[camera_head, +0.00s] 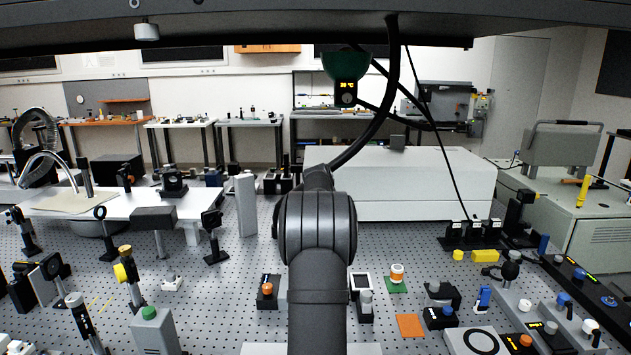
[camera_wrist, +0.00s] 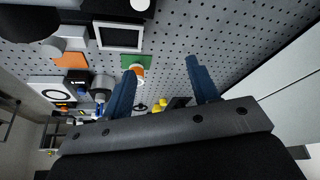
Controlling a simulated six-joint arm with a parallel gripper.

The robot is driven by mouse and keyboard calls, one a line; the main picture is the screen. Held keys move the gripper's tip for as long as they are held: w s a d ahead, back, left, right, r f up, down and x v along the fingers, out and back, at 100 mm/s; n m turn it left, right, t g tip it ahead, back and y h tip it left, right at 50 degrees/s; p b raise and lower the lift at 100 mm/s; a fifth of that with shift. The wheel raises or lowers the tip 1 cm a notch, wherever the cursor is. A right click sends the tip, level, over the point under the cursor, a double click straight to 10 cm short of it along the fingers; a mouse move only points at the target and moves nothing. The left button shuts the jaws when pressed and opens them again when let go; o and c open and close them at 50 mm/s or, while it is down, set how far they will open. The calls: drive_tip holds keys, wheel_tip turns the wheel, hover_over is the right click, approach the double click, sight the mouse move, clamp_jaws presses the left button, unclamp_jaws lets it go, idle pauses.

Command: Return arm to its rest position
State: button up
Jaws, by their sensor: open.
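In the wrist view my gripper (camera_wrist: 161,68) shows two blue fingers spread wide apart.
A long white box (camera_head: 400,190) stands behind the arm. An orange-and-white cylinder (camera_head: 397,272) is on a green square (camera_head: 396,287), beside a white-framed square (camera_head: 361,283). An orange square (camera_head: 410,326) lies nearby. Several optical mounts stand left; knobbed modules stand right. A dark shelf (camera_head: 240,20) hangs overhead.

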drive_tip(key=s+a+n+t, duration=0.1)
drive_tip(key=s+a+n, duration=0.1)
drive_tip(key=a, duration=1.1)
drive_tip(key=shift+s+f, duration=0.45)
drive_tip(key=shift+s, duration=0.3)
drive_tip(key=w+d+m+g, duration=0.1)
drive_tip(key=w+d+m, duration=0.1)
drive_tip(key=d, duration=1.3)
drive_tip(key=shift+w+r, duration=0.45)
drive_tip(key=shift+w, duration=0.05)
